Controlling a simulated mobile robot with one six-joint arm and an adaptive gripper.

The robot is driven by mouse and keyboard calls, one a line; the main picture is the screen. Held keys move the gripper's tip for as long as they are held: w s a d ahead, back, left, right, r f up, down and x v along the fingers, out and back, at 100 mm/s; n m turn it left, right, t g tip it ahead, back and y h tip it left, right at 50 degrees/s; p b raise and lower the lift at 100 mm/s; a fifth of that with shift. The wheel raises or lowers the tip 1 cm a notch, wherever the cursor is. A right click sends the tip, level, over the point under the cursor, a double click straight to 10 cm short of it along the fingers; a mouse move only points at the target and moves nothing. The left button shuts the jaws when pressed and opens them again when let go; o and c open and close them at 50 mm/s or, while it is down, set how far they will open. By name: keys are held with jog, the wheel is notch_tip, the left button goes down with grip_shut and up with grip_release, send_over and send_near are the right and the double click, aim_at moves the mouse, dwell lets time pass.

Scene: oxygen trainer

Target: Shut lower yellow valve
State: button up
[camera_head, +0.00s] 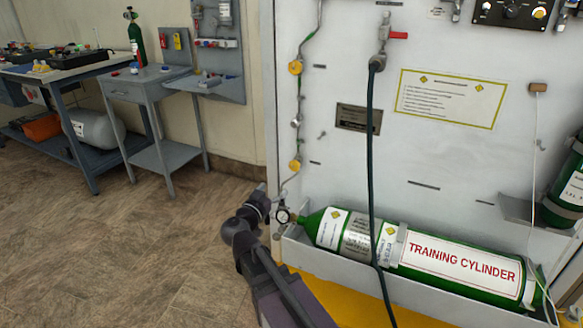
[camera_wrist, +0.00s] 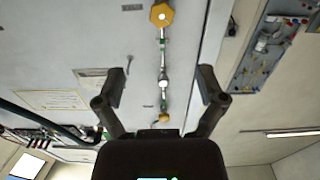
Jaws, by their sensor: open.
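The lower yellow valve (camera_head: 295,166) is a small round knob on a thin vertical pipe on the white panel. The upper yellow valve (camera_head: 296,67) is on the same pipe. My gripper (camera_wrist: 164,82) is open and empty, with its two fingers wide apart. The wrist picture is upside down: the near, larger yellow knob (camera_wrist: 162,15) at the top looks like the lower valve, and the upper one (camera_wrist: 163,118) shows small further along the pipe. The lower valve is not between my fingertips. In the head view my wrist is below and left of it; my fingertips are hard to make out.
The green training cylinder (camera_head: 460,266) lies in a tray at the panel's foot, with a gauge (camera_head: 283,216) at its left end. A dark hose (camera_head: 370,150) hangs right of the pipe. Left of the panel is open floor (camera_head: 130,250); workbenches (camera_head: 75,70) stand farther back.

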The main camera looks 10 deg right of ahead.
aim_at(293, 167)
jog(key=shift+w, duration=0.1)
jog(key=x, duration=1.3)
jog(key=shift+w, duration=0.2)
